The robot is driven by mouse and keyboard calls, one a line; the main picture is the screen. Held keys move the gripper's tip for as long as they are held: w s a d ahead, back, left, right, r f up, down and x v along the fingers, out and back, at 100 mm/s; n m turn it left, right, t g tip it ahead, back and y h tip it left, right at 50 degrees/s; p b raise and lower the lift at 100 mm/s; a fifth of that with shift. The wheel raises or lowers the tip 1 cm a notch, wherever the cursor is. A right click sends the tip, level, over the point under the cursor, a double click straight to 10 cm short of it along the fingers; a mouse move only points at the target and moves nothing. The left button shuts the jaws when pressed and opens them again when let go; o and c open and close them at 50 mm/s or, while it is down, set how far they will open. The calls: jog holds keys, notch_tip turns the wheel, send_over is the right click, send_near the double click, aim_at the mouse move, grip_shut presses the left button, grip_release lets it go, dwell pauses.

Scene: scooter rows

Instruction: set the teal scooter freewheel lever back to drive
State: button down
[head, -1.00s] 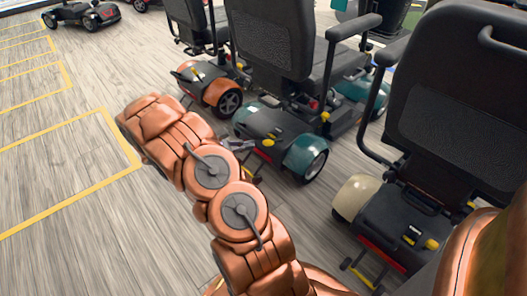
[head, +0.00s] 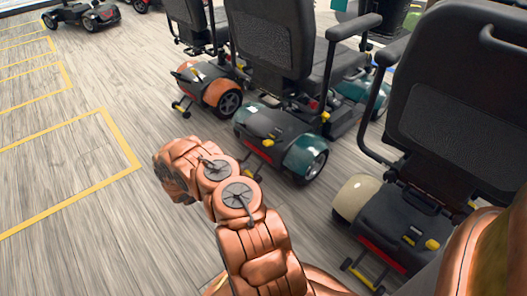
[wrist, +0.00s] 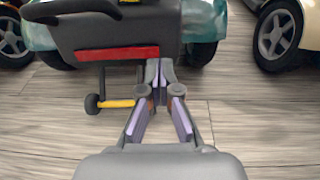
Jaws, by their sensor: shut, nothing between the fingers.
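The teal scooter (head: 305,155) stands in the middle of the head view, its rear toward me. A small yellow lever (head: 268,142) sits on its dark rear cover; its setting is too small to tell. In the wrist view, the scooter's rear with its red strip (wrist: 115,54) fills the top, and a yellow part (wrist: 131,2) is cut off at the upper edge. My gripper (wrist: 160,75) is shut and empty, low behind the rear, in front of the red strip's right end. In the head view, my own arm hides the gripper.
Below the rear, a yellow-marked bar (wrist: 117,103) with a small black wheel (wrist: 92,104) lies left of my fingers. An orange scooter (head: 222,92) stands to the left and a cream one (head: 356,196) to the right.

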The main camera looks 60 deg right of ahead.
aim_at(273, 143)
jog(key=s+d+r+b, duration=0.1)
jog(key=d+b, duration=0.4)
jog(key=d, duration=0.6)
jog(key=shift+s+d+r, duration=0.15)
jog(key=shift+s+r, duration=0.25)
jog(key=shift+s, duration=0.35)
jog(key=shift+r, duration=0.1)
